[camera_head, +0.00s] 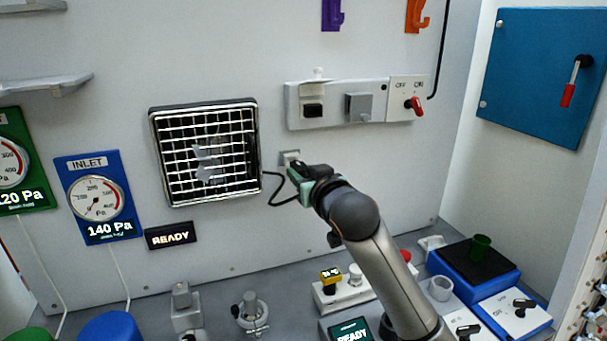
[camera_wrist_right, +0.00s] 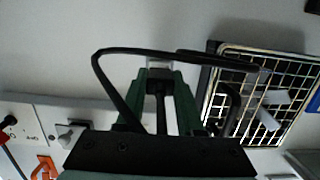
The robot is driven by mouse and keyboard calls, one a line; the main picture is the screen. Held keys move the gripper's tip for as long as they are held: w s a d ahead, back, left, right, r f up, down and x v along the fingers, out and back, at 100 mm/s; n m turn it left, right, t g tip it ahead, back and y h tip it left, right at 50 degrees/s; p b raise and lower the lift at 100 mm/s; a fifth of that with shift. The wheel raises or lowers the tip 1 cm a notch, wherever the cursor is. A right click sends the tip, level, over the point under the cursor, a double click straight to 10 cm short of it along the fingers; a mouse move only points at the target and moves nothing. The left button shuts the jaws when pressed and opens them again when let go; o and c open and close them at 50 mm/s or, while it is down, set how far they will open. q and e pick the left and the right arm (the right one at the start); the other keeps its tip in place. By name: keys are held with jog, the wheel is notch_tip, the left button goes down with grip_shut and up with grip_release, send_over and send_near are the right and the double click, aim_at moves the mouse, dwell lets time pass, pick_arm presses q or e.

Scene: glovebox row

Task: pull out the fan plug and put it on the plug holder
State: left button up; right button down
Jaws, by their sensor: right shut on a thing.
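The fan (camera_head: 205,150) is set in the wall behind a square wire grille; it also shows in the right wrist view (camera_wrist_right: 265,95). Its black cord (camera_head: 272,190) loops from the fan's right edge to my right gripper (camera_head: 297,172). The gripper is shut at the wall; its green fingers also show in the wrist view (camera_wrist_right: 160,95). The fan plug is mostly hidden between the fingers. A small light grey block (camera_head: 290,157), perhaps the plug holder, is on the wall at the fingertips. I cannot tell whether the plug touches it. My left gripper is not in view.
Above is a socket strip (camera_head: 337,123) with a black socket, a grey cover and a red-handled switch (camera_head: 415,105). A blue panel (camera_head: 535,75) is at right. Fittings crowd the bench below.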

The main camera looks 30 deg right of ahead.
jog(key=shift+w+d+r, duration=0.1)
jog(key=shift+w+d, duration=0.15)
jog(key=shift+w, duration=0.8)
jog(key=shift+c, duration=2.2)
grip_release()
jog(key=v, duration=1.2)
jog(key=shift+s+b, duration=0.15)
jog(key=shift+b, duration=0.25)
jog(key=shift+a, duration=0.15)
